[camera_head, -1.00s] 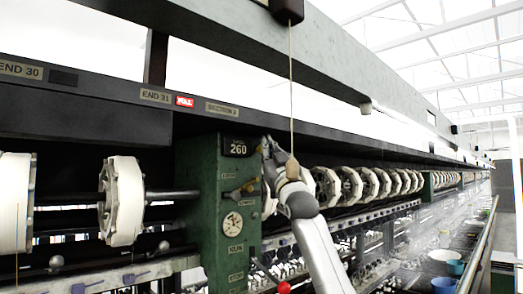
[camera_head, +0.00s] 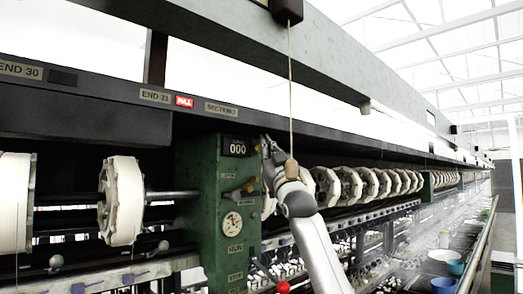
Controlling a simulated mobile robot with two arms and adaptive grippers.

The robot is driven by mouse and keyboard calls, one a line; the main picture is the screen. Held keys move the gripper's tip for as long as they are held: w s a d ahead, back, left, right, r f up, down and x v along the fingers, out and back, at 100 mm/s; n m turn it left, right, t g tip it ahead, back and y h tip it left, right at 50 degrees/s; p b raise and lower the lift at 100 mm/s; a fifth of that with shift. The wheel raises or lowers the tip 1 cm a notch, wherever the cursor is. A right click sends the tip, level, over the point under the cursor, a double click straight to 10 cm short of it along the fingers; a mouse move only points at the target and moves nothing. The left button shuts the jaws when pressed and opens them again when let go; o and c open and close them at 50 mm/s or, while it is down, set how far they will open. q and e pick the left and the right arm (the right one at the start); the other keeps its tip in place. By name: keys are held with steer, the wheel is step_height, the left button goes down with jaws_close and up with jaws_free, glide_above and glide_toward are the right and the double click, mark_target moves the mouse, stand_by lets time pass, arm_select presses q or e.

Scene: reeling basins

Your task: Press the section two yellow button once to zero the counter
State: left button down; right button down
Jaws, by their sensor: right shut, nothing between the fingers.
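The green section post (camera_head: 208,215) carries a small black counter (camera_head: 237,147) that reads 000. A SECTION 2 label (camera_head: 221,109) is on the dark rail above it. My right gripper (camera_head: 266,146) is shut and empty, with its fingertips at the right edge of the post beside the counter. I cannot make out a button by the counter; the fingers may hide it. A yellowish lever or knob (camera_head: 249,187) shows lower on the post. My left gripper is not in view.
A wooden handle (camera_head: 291,169) hangs on a cord just by my right gripper. White reels (camera_head: 122,201) line the machine on both sides of the post. A red knob (camera_head: 283,287) is below. Basins (camera_head: 444,284) stand at the right.

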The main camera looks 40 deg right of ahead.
steer(key=shift+s+f+b, duration=0.1)
steer(key=shift+s+b, duration=0.3)
steer(key=shift+s, duration=0.3)
steer(key=shift+s, duration=0.15)
steer(key=s, duration=0.1)
steer(key=s+b, duration=0.1)
steer(key=s, duration=0.1)
steer(key=s+b, duration=0.1)
steer(key=shift+s+d, duration=0.3)
steer(key=shift+s, duration=0.1)
stand_by(0.6)
